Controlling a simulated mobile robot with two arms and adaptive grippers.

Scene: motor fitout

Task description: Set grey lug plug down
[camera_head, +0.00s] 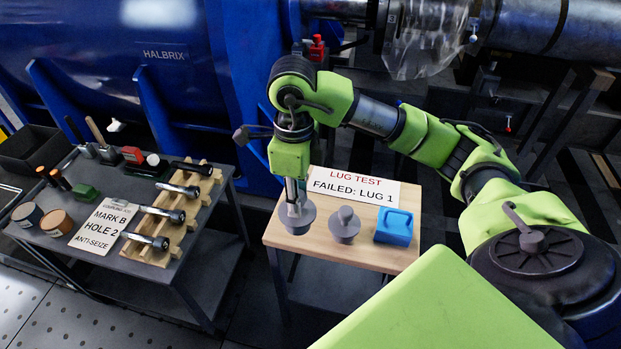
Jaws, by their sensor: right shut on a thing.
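My right gripper (292,195) points down over the left part of a small wooden-topped table (330,254). It is shut on a grey lug plug (297,219), a round disc-like piece with its upper part between the fingers. I cannot tell whether the plug touches the table top. A second grey plug (344,226), with a rounded knob on a wide base, stands upright on the table just to the right, apart from the held one. My left gripper is not in view.
A blue block (394,228) with a recessed top sits right of the second plug. A "LUG TEST" sign (355,187) stands behind. At left, a dark bench (185,262) holds a wooden rack (157,247) of bolts, a sign and tins. The wooden table's front strip is clear.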

